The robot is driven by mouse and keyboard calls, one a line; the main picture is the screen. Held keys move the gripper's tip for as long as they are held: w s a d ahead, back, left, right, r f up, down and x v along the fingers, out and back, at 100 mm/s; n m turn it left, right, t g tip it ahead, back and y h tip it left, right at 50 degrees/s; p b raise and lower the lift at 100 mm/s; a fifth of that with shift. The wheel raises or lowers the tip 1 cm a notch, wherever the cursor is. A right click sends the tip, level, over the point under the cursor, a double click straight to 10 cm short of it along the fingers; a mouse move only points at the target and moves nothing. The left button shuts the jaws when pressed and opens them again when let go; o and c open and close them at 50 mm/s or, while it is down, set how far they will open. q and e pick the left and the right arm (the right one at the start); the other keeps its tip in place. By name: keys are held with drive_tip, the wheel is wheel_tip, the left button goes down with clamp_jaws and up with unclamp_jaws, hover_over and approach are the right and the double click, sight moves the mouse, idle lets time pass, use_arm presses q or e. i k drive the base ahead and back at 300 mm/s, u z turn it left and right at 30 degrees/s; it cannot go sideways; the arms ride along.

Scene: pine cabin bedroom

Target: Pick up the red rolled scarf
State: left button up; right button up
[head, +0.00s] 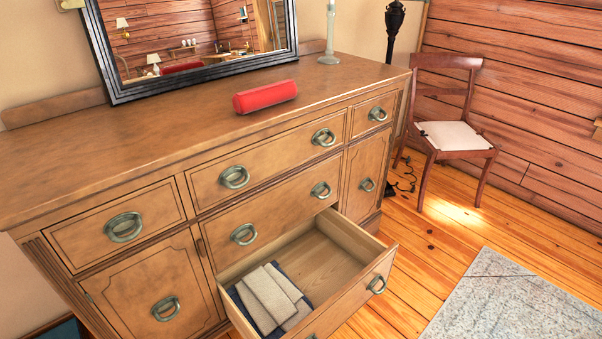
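The red rolled scarf (265,96) lies on the dresser top (190,128), close to its front edge and below the mirror. It is a short, thick roll lying lengthwise, roughly along the edge, with its right end a little farther back. Nothing touches it except the dresser top. Neither of my grippers shows in the head view.
A lower middle drawer (343,240) stands pulled out, with folded cloths (270,298) at its left. A framed mirror (200,48) and a pale candlestick (330,35) stand behind the scarf. A chair (455,135) and grey rug (510,305) are at right.

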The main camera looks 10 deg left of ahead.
sight(245, 103)
drive_tip(key=k, duration=0.5)
drive_tip(key=z, duration=0.75)
drive_tip(key=i, duration=2.3)
drive_tip(key=u, duration=3.15)
